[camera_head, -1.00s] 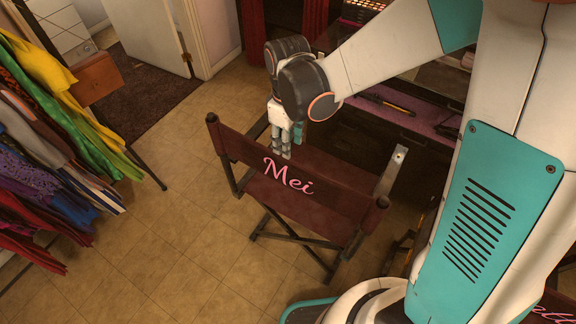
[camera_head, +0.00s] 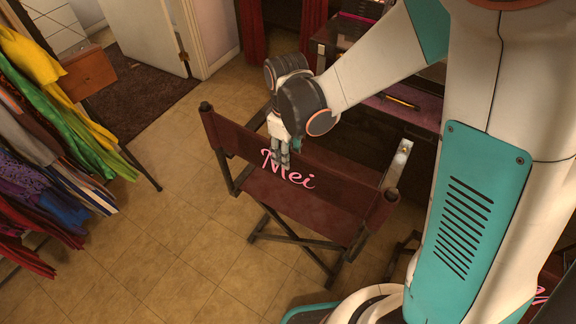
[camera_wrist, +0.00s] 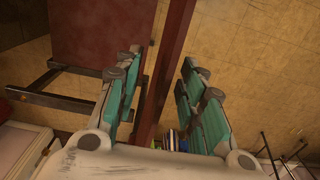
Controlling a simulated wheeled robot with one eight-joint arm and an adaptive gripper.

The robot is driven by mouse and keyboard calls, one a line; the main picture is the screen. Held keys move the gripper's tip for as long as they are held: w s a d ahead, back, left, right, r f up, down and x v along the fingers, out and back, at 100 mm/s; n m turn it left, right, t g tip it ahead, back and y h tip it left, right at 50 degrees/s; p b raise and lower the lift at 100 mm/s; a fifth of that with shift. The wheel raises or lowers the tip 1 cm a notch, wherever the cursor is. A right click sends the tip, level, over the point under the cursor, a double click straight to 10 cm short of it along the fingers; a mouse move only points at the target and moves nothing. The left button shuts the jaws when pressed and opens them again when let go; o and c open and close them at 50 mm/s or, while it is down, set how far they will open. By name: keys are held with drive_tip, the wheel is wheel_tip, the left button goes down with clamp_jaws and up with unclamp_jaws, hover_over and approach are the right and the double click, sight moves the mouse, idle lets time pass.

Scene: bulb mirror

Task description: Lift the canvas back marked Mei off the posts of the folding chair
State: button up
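The dark red canvas back (camera_head: 235,138) with pink "Mei" lettering stretches between the two posts of the folding chair (camera_head: 335,215). It is still on both posts. My gripper (camera_head: 281,165) points down at the middle of the back, with its fingers partly covering the lettering. In the wrist view my gripper (camera_wrist: 163,62) is open. The canvas back (camera_wrist: 176,40) shows there edge-on as a dark red strip between the two fingers, with gaps showing beside it. The chair seat (camera_wrist: 98,35) lies to the left. Contact between fingers and canvas cannot be told.
A rack of colourful clothes (camera_head: 45,150) stands at the left. A dark dressing table (camera_head: 385,105) is behind the chair, near my arm. An open white door (camera_head: 142,30) is at the back left. Tiled floor (camera_head: 165,240) is clear left of the chair.

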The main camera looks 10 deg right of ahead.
clamp_jaws()
drive_tip(key=shift+r, duration=0.1)
wheel_tip(320, 180, up, 20)
drive_tip(key=p, duration=1.3)
idle(1.8)
